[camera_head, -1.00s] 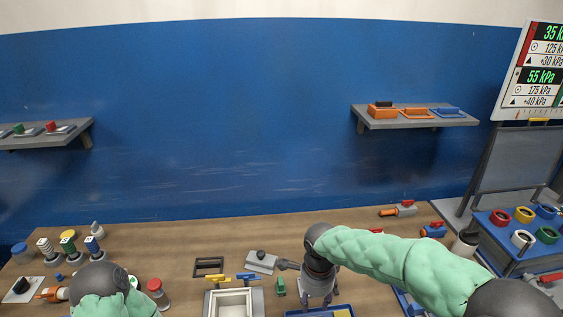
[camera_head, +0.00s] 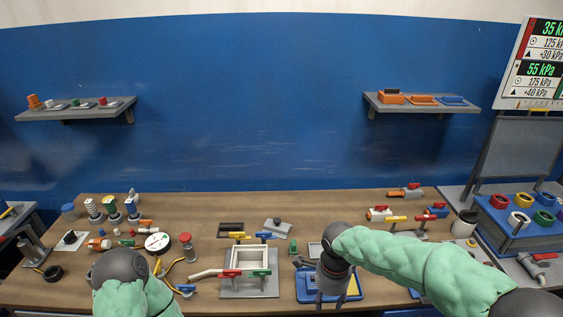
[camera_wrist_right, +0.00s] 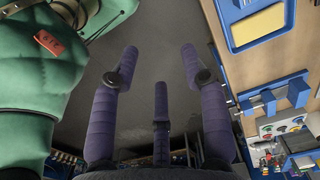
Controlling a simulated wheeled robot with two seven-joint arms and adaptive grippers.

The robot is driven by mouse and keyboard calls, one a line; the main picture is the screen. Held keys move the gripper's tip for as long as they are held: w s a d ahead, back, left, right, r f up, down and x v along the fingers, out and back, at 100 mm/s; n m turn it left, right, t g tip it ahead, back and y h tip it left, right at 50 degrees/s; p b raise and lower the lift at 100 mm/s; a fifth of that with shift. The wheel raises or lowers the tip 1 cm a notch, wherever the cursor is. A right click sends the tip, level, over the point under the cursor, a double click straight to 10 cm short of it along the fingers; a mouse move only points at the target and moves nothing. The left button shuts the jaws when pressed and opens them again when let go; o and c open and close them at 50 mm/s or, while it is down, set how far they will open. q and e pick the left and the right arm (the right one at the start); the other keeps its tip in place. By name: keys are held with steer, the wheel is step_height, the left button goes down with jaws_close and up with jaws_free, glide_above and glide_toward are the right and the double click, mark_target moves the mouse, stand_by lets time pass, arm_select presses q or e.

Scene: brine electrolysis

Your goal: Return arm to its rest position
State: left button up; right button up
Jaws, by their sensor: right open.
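My right arm reaches in from the right in the head view. Its gripper (camera_head: 331,300) points down in front of the blue tray with a yellow pad (camera_head: 352,287), partly covering it. In the right wrist view the gripper (camera_wrist_right: 160,62) has its purple fingers spread apart with nothing between them. Grey floor shows beyond the fingers, and the tray's yellow pad (camera_wrist_right: 257,27) is at the upper right. My left arm's grey joint and green sleeve show at the lower left of the head view. The left gripper itself is hidden.
A framed basin (camera_head: 250,286) with coloured valve handles stands left of the right gripper. A grey cup (camera_head: 464,224) and a blue rack of coloured rings (camera_head: 522,232) are at the right.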

steer(key=s+a+f+n+y, duration=0.1)
steer(key=f+n, duration=0.2)
steer(key=f, duration=0.3)
steer(key=s+a+f+n+y+b, duration=0.1)
steer(key=s+f+n, duration=0.1)
steer(key=f, duration=0.4)
steer(key=s+a+f+n+y, duration=0.1)
steer(key=f+n, duration=0.2)
steer(key=f, duration=0.4)
arm_select(q)
steer(key=shift+w+f+b, duration=0.2)
steer(key=shift+f+b, duration=0.3)
steer(key=shift+f, duration=0.55)
arm_select(e)
steer(key=s+f+n+y, duration=0.1)
steer(key=s+f+n, duration=0.5)
steer(key=s+f, duration=0.5)
step_height(320, 180, down, 2)
steer(key=shift+d+f+n, duration=0.1)
steer(key=shift+d+n, duration=0.15)
steer(key=shift+n, duration=0.15)
